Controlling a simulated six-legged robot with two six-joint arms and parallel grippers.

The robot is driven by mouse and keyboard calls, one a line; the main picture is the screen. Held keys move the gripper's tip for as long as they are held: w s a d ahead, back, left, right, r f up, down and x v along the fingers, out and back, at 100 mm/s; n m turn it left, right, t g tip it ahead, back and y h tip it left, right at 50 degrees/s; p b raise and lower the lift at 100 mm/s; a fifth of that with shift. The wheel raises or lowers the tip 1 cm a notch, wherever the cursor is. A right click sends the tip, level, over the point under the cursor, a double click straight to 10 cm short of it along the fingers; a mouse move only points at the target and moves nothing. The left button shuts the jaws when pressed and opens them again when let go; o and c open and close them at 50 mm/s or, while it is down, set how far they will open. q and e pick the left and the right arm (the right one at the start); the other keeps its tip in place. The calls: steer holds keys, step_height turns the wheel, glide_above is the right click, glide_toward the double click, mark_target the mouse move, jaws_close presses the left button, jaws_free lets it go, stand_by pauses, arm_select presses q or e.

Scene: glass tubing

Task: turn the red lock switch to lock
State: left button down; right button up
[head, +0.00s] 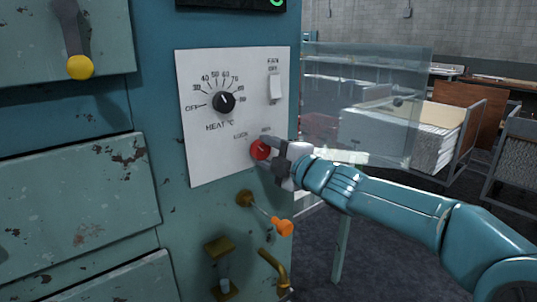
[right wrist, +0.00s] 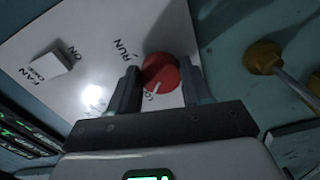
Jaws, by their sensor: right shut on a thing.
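The red lock switch (head: 259,150) is a round red knob low on the white control panel (head: 205,150). My right gripper (head: 270,150) comes in from the right and is shut on it. In the right wrist view the red knob (right wrist: 160,71) sits between the two dark fingers of the gripper (right wrist: 160,82). A white mark on the knob points down and left, toward a partly hidden label that begins "LO". The "RUN" label (right wrist: 127,50) is up and left of the knob. My left gripper is not in view.
The panel also carries a black heat dial (head: 223,102) and a white fan switch (head: 275,87). Below it are an orange-tipped lever (head: 282,228) and a brass pipe (head: 274,268). A clear sheet (head: 370,90) stands behind my right arm. Drawers (head: 75,195) are at left.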

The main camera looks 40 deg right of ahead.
steer(key=o, duration=1.1)
steer(key=shift+c, duration=0.2)
steer(key=s+d+p, duration=0.1)
steer(key=s, duration=1.5)
steer(key=shift+s+d+p, duration=0.15)
steer(key=shift+s+p, duration=0.05)
steer(key=shift+p, duration=0.1)
steer(key=shift+s, duration=0.1)
